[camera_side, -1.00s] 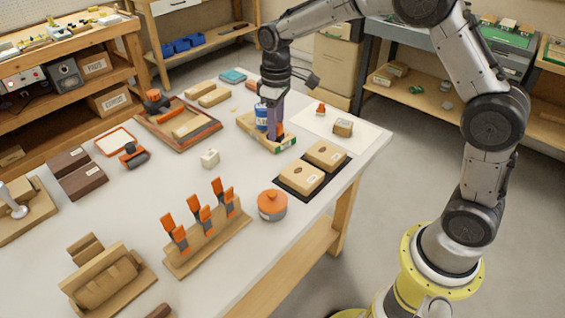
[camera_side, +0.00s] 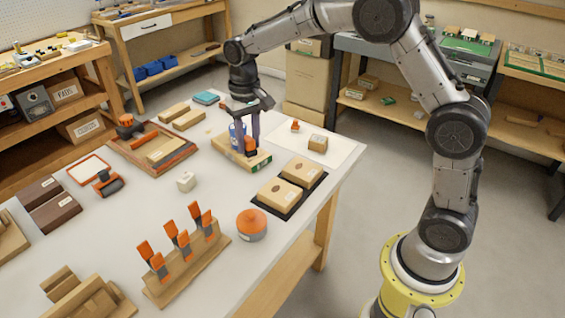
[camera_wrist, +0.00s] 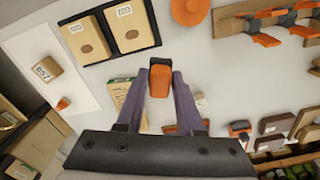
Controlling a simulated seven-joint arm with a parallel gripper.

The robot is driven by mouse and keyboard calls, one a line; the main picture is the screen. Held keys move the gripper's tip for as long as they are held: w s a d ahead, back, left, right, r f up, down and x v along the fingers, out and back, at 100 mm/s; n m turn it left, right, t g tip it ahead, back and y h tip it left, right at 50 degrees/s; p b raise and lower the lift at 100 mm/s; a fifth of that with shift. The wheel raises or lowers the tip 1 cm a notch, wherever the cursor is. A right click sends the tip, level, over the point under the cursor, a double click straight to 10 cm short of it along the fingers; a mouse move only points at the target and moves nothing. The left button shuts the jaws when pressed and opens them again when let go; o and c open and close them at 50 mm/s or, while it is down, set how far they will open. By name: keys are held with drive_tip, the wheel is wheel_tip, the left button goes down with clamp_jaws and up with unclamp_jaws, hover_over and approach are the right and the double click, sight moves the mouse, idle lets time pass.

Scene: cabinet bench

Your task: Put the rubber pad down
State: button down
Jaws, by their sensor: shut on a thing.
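The orange piece with a dark end, which I take to be the rubber pad (camera_wrist: 161,105), is between the two fingers of my gripper (camera_wrist: 161,78) in the wrist view. In the side view my gripper (camera_side: 248,140) points down at the wooden tray (camera_side: 262,163), and the orange of the pad (camera_side: 251,144) shows between the fingers. The gripper is shut on it. I cannot tell whether the pad touches the tray.
A black mat with two tan blocks (camera_side: 280,191) lies in front of the tray. A white sheet with a small box (camera_side: 318,143) is to its right. A round orange-lidded tin (camera_side: 252,224) and a brush rack (camera_side: 190,262) stand nearer. Bare bench lies around the white cube (camera_side: 186,181).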

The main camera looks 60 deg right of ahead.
drive_tip(key=shift+s+f+m, duration=0.1)
drive_tip(key=shift+f+m, duration=0.3)
drive_tip(key=s+d+f+m, duration=0.2)
drive_tip(key=s+d+m, duration=0.5)
drive_tip(key=s+d, duration=0.35)
drive_tip(key=s+d+f+m, duration=0.2)
drive_tip(key=s+d+m, duration=0.4)
drive_tip(key=s+d, duration=0.45)
drive_tip(key=w+d+f, duration=0.6)
drive_tip(key=w, duration=0.1)
drive_tip(key=w+d+f, duration=0.3)
drive_tip(key=w+d, duration=0.1)
drive_tip(key=shift+w+d, duration=0.1)
drive_tip(key=shift+w+f, duration=0.1)
drive_tip(key=shift+f, duration=0.2)
drive_tip(key=shift+w+d+f, duration=0.1)
drive_tip(key=shift+d+f, duration=0.05)
drive_tip(key=shift+f, duration=1.45)
